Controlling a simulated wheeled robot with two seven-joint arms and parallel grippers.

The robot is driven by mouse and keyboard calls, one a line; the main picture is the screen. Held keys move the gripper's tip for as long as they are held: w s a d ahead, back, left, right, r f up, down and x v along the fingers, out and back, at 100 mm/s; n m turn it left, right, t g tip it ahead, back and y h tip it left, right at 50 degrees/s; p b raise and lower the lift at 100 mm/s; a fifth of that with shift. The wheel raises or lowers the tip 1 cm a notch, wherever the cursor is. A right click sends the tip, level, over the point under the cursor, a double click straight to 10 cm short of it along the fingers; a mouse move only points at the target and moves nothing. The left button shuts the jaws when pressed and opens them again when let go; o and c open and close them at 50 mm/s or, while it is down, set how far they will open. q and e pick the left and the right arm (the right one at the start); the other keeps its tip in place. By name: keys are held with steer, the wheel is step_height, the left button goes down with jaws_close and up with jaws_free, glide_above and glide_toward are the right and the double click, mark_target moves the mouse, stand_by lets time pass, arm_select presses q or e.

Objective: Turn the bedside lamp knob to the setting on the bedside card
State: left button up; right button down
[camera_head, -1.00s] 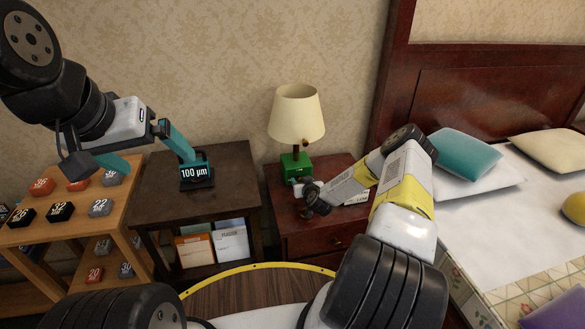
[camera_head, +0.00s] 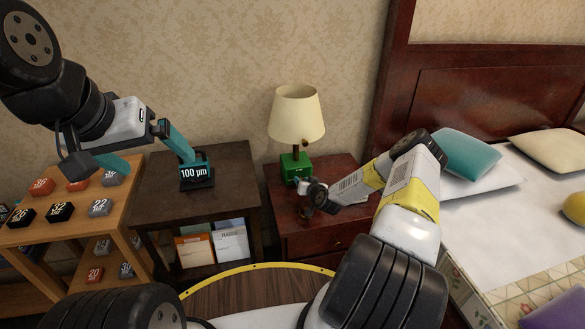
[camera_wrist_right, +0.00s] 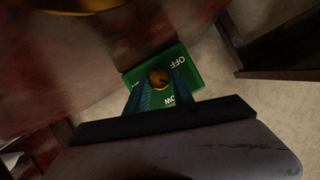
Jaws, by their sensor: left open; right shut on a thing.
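The bedside lamp (camera_head: 296,115) has a cream shade and a green base (camera_head: 290,166). It stands on the reddish nightstand (camera_head: 335,220). In the right wrist view, the green base (camera_wrist_right: 192,77) carries the word OFF and a partly covered label ending in "OW". A round brown-gold knob (camera_wrist_right: 158,79) with a dark mark sits between the teal fingers of my right gripper (camera_wrist_right: 161,88), which is shut on it. In the head view my right gripper (camera_head: 304,185) is at the front of the base. My left gripper (camera_head: 160,163) is open above the dark table. I cannot make out the bedside card.
A block marked 100 µm (camera_head: 194,173) stands on the dark table (camera_head: 228,165) near a left fingertip. A wooden rack (camera_head: 100,218) with several numbered blocks is at the left. The bed (camera_head: 500,230) lies at the right, beside my right arm.

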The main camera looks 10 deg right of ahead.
steer(key=m, duration=0.1)
steer(key=m+y, duration=0.2)
steer(key=shift+d+f+t, duration=0.2)
steer(key=shift+d+t, duration=0.05)
steer(key=shift+t, duration=0.05)
steer(key=shift+m+t+y, duration=0.3)
steer(key=shift+m+y, duration=0.4)
steer(key=shift+m, duration=0.7)
steer(key=c, duration=1.1)
jaws_free()
steer(key=shift+d, duration=0.1)
steer(key=v, duration=0.7)
steer(key=shift+s+d, duration=0.1)
steer(key=shift+s, duration=0.25)
steer(key=shift+r, duration=0.1)
